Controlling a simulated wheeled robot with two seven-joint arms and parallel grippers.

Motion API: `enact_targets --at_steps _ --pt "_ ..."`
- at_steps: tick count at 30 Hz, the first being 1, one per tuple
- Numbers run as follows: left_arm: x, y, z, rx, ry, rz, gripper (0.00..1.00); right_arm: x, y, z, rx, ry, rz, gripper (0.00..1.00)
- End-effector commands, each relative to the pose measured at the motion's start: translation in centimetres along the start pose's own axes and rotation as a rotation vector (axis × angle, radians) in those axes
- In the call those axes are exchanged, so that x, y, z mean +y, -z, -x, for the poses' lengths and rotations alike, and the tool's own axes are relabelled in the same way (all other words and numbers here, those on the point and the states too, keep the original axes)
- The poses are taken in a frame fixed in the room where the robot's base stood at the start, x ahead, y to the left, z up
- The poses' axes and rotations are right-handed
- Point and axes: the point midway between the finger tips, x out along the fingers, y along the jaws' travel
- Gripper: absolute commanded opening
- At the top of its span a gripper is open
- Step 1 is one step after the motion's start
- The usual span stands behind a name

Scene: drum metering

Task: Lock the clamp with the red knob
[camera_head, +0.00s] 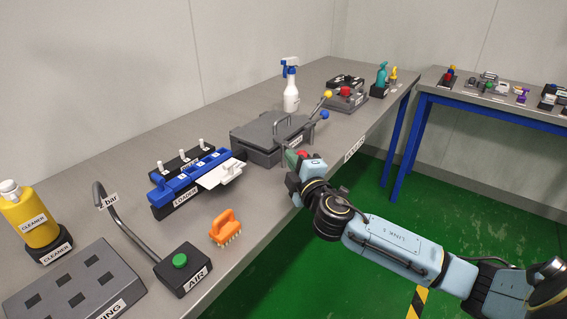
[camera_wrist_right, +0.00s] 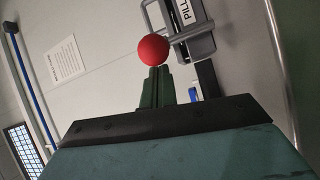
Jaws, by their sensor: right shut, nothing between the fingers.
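The red knob (camera_head: 303,154) shows beside my right gripper (camera_head: 292,158) in the head view, at the front right corner of a grey lidded device (camera_head: 258,153). In the right wrist view the red knob (camera_wrist_right: 153,50) is a round ball right at the tips of my right gripper (camera_wrist_right: 154,72). The fingers are closed together with nothing between them. I cannot tell whether the tips touch the knob. The clamp's lever and base are mostly hidden by the gripper in the head view. My left gripper is not in view.
Levers with a yellow knob (camera_head: 328,94) and a blue knob (camera_head: 324,114) rise by the grey device. A blue loader (camera_head: 180,186) and an orange brush (camera_head: 225,225) are to the left. A spray bottle (camera_head: 290,90) stands behind. The bench's front edge is close to my arm.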

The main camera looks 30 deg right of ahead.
Motion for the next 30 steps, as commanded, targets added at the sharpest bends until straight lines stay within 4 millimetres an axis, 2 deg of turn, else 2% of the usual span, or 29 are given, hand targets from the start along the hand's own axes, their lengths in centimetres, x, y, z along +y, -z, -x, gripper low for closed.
enact_targets --at_steps 17,21,30 --pt "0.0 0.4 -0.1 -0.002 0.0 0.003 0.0 0.0 -1.0 0.2 0.031 0.006 -0.001 0.0" --pt "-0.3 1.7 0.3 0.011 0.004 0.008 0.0 0.1 -1.8 0.3 0.097 0.02 -0.006 0.0" --pt "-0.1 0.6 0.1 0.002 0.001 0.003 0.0 0.5 -3.4 0.1 0.105 0.019 -0.008 0.0"
